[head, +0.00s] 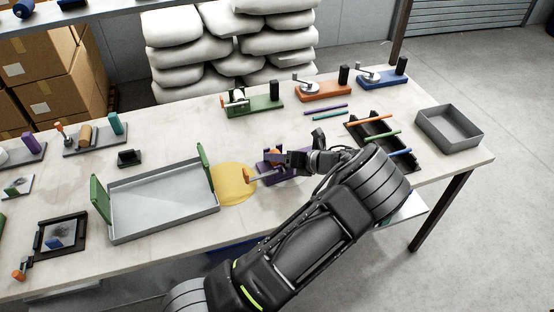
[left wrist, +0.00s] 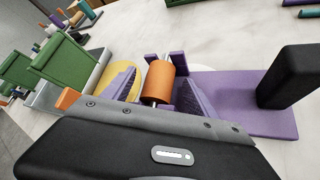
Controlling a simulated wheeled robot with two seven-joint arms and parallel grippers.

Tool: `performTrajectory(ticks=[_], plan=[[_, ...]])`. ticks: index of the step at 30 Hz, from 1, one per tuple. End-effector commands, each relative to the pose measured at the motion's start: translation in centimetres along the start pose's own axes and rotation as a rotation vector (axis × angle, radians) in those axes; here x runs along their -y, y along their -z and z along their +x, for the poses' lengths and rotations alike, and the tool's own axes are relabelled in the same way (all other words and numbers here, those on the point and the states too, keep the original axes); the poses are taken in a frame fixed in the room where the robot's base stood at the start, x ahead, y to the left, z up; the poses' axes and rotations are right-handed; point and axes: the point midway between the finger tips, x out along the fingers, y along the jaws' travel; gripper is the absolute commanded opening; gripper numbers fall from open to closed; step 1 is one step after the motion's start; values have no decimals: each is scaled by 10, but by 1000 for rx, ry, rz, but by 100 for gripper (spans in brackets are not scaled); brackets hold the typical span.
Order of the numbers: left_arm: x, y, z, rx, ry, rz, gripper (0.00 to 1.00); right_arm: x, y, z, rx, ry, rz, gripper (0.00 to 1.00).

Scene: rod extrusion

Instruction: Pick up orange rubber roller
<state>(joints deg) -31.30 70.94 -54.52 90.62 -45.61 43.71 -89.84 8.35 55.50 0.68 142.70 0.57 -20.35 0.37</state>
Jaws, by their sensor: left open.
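The orange rubber roller (left wrist: 159,81) sits on a thin metal shaft between uprights of a purple stand (left wrist: 235,112) in the left wrist view. In the head view the purple stand (head: 267,166) is partly covered by my left gripper (head: 288,160), and the roller is hard to make out there. My left gripper (left wrist: 156,92) is open. Two ridged purplish pieces, seemingly its fingers, lie on either side of the roller. I cannot tell whether they touch it. My right gripper is not in view.
A yellow disc (head: 235,184) and a grey tray with green ends (head: 160,232) lie left of the stand. A black rack (head: 360,128) with coloured rods and a grey bin (head: 480,132) are to the right. A black block (left wrist: 291,75) stands on the purple base. Green (head: 262,111) and orange (head: 322,93) devices stand behind.

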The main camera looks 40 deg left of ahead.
Motion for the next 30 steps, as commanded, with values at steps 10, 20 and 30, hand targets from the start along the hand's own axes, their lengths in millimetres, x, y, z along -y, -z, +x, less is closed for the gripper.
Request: performTrajectory(ticks=[10, 20, 30], plan=[[0, 0, 0, 0, 0, 0, 65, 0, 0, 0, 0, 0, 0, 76], [0, 0, 0, 0, 0, 0, 38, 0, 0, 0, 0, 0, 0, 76], [0, 0, 0, -1, -1, 1, 11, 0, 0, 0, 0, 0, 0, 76]])
